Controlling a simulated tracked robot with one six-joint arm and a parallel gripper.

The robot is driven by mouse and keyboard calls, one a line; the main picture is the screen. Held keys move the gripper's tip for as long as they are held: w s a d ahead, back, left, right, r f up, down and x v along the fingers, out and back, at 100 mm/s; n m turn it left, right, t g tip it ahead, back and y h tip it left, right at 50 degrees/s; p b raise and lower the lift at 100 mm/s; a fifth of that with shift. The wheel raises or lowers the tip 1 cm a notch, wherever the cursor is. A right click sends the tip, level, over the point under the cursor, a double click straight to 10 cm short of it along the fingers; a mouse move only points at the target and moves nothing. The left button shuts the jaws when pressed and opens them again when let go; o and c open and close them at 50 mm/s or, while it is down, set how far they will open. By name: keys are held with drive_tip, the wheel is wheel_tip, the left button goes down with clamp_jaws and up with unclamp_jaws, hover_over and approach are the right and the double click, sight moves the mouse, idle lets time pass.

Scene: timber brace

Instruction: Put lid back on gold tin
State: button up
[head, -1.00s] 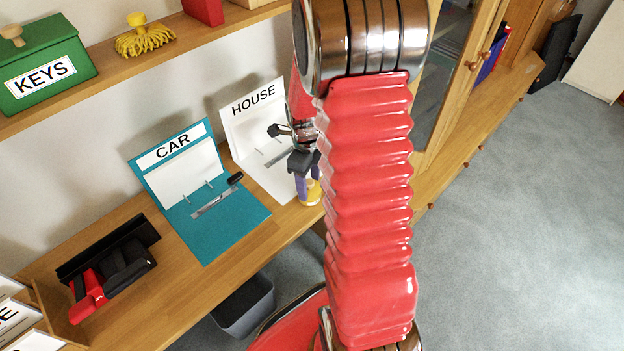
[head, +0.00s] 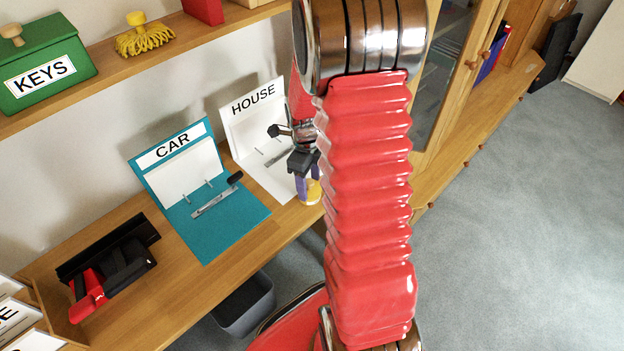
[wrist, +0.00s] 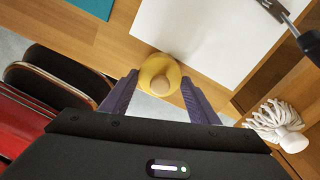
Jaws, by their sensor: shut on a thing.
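In the wrist view a round gold lid (wrist: 158,68) with a pale wooden knob sits between the two purple fingers of my gripper (wrist: 160,80). The fingers are shut on it, one at each side. In the head view my gripper (head: 306,172) points down at the desk's front edge, beside the white HOUSE board. A gold piece (head: 313,192) shows between and below the fingers there. I cannot tell how much of it is lid and how much is tin, or whether it touches the desk.
The white HOUSE board (head: 262,150) and teal CAR board (head: 215,215) stand on the wooden desk (head: 180,290). A black and red device (head: 110,265) lies at left. The shelf above holds a green KEYS box (head: 45,65) and yellow brush (head: 145,40). A white mop head (wrist: 275,120) shows at right.

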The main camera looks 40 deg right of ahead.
drive_tip(key=o, duration=1.1)
drive_tip(key=shift+o, duration=0.2)
drive_tip(key=o, duration=0.4)
drive_tip(key=shift+o, duration=0.2)
drive_tip(key=shift+r, duration=0.1)
drive_tip(key=shift+r, duration=3.4)
clamp_jaws()
